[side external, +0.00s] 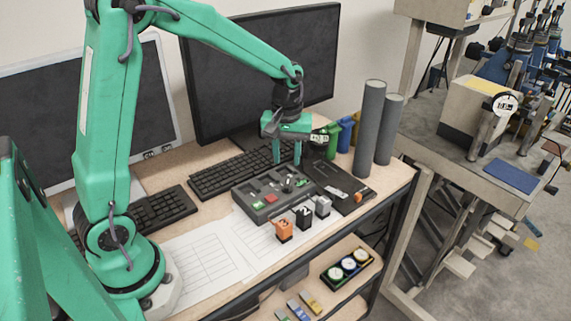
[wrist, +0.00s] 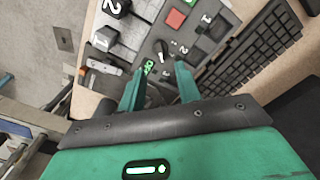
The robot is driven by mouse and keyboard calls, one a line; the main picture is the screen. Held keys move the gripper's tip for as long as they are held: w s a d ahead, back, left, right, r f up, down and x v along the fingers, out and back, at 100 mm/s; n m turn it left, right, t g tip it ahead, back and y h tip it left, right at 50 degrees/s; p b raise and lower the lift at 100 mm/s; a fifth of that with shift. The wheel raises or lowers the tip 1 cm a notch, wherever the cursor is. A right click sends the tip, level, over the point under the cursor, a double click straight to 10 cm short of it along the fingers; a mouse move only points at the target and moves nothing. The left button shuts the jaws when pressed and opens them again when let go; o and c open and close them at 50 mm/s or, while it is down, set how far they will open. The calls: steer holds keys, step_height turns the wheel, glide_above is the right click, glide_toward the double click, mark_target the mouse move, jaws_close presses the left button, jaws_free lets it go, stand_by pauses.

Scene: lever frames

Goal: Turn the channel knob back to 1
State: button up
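The dark control panel (side external: 245,192) lies on the desk, with a red button (side external: 270,198) that also shows in the wrist view (wrist: 176,18). A small knob (wrist: 162,49) with a pale pointer is on the panel in the wrist view, with small white marks beside it; I cannot tell which number it points to. In the side view a small knob (side external: 288,184) stands on the panel below my gripper. My gripper (side external: 287,157) is open above the panel's back right part. In the wrist view its fingertips (wrist: 158,72) are apart with nothing held, just short of the knob.
An orange block (side external: 283,230), a black block (side external: 304,218) and a grey block (side external: 322,206) stand at the panel's front. Grey cylinders (side external: 369,128) stand at right, beyond a black tray (side external: 335,181). A keyboard (side external: 227,176) lies behind the panel. Paper (side external: 205,254) covers the desk at left.

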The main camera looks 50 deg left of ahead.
mark_target(287, 184)
steer(key=shift+w+f, duration=0.1)
steer(key=shift+f, duration=0.15)
steer(key=shift+f, duration=3.9)
steer(key=shift+c, duration=0.4)
jaws_close()
